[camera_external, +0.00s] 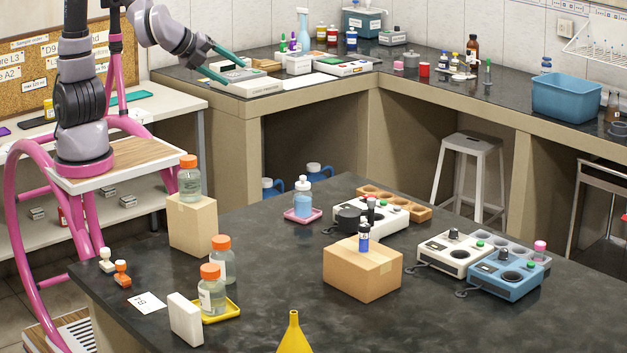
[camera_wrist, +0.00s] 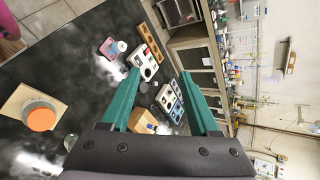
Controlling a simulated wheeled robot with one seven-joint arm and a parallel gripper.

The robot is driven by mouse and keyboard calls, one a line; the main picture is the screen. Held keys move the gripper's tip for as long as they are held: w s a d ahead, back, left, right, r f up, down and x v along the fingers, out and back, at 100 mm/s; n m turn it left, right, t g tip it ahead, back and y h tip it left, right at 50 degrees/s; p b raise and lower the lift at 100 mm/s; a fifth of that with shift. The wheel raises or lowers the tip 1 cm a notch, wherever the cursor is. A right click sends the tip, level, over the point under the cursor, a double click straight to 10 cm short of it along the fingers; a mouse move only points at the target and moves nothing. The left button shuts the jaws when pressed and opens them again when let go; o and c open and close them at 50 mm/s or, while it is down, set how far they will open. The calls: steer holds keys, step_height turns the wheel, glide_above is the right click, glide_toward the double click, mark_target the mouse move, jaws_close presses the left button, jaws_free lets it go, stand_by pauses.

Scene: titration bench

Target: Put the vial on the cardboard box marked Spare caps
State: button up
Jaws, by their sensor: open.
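A small dark blue vial (camera_external: 363,240) with a white band stands upright on a cardboard box (camera_external: 350,275) in the middle of the near dark bench. A second, taller cardboard box (camera_external: 192,228) stands further left with an orange-capped jar on top. I cannot read a Spare caps marking on either box. My gripper (camera_external: 237,75) is open and empty, high at the upper left and well away from the vial. In the wrist view, the open teal fingers (camera_wrist: 160,74) frame the bench; the middle box (camera_wrist: 143,122) shows low between them, and the vial is too small to tell there.
Orange-capped jars (camera_external: 212,290), one on the taller box (camera_external: 189,180), stand at left. A white block (camera_external: 185,318) and yellow funnel (camera_external: 293,335) are at the front. Stirrers, a white one (camera_external: 455,253) and a blue one (camera_external: 507,275), lie right of the middle box. Bench front right is clear.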

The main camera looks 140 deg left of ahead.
steer(key=s+d+r+n+t+h, duration=0.1)
steer(key=s+d+h, duration=0.3)
steer(key=d, duration=0.6)
steer(key=s+d+r+n+t+h, duration=0.2)
steer(key=s+d+t+h, duration=0.2)
steer(key=s+d, duration=0.4)
steer(key=shift+s+d+r+h, duration=0.2)
steer(key=shift+d+r+h, duration=0.1)
steer(key=shift+d, duration=0.65)
